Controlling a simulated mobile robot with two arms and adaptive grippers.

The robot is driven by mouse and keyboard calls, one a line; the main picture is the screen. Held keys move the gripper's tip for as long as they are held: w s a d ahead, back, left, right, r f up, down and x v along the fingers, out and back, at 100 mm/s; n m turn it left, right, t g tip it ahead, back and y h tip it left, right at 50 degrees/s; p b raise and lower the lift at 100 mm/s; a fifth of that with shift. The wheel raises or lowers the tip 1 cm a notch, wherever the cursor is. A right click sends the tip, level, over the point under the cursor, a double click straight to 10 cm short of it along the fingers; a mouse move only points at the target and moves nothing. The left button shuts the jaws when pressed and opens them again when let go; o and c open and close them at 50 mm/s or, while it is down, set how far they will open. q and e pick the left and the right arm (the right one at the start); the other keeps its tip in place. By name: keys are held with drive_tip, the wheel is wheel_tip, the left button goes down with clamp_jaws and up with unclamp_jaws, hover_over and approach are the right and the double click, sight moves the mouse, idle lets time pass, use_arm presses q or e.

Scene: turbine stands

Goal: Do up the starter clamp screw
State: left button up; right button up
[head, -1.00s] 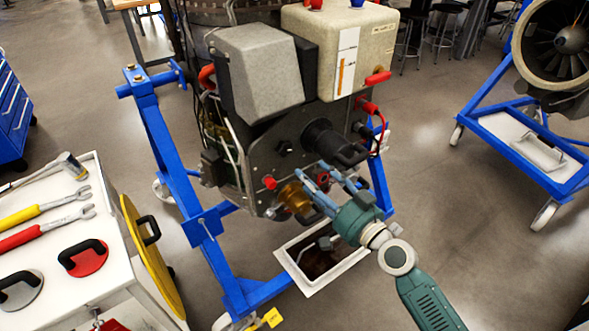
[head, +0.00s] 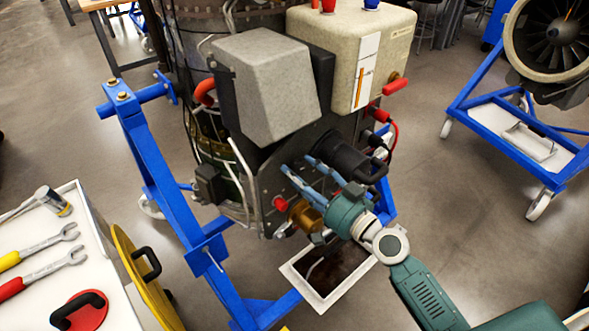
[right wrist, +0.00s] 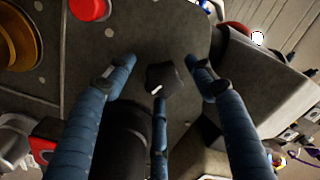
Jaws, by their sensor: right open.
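The starter (head: 338,152) is a black cylinder on the front of the dark gearbox plate (head: 262,180) of the engine. The clamp screw (right wrist: 162,78) appears to be a dark lobed knob with a small white mark in the right wrist view. It stands against the plate, and my fingers hide it in the head view. My right gripper (head: 297,167) has its blue fingers open beside the starter. In the right wrist view the open fingers (right wrist: 160,85) surround the knob from left, right and below, with visible gaps. My left gripper is not in view.
A red cap (head: 280,203) and a brass fitting (head: 308,216) sit below the fingers. Grey (head: 265,85) and cream (head: 352,60) boxes overhang the plate. The blue stand (head: 160,180) frames the engine, with a drip tray (head: 325,290) below. A tool cart (head: 90,240) stands left.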

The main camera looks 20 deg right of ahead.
drive_tip(key=shift+s, duration=0.1)
drive_tip(key=shift+d+r, duration=0.1)
drive_tip(key=shift+c, duration=1.3)
drive_tip(key=c, duration=0.9)
drive_tip(key=shift+o, duration=0.2)
drive_tip(key=shift+s+f+m, duration=0.1)
drive_tip(key=shift+f+m, duration=0.15)
drive_tip(key=shift+m, duration=0.05)
drive_tip(key=shift+a+m, duration=0.2)
drive_tip(key=shift+m, duration=1.5)
drive_tip(key=o, duration=1.1)
drive_tip(key=shift+r, duration=0.15)
drive_tip(key=v, duration=1.2)
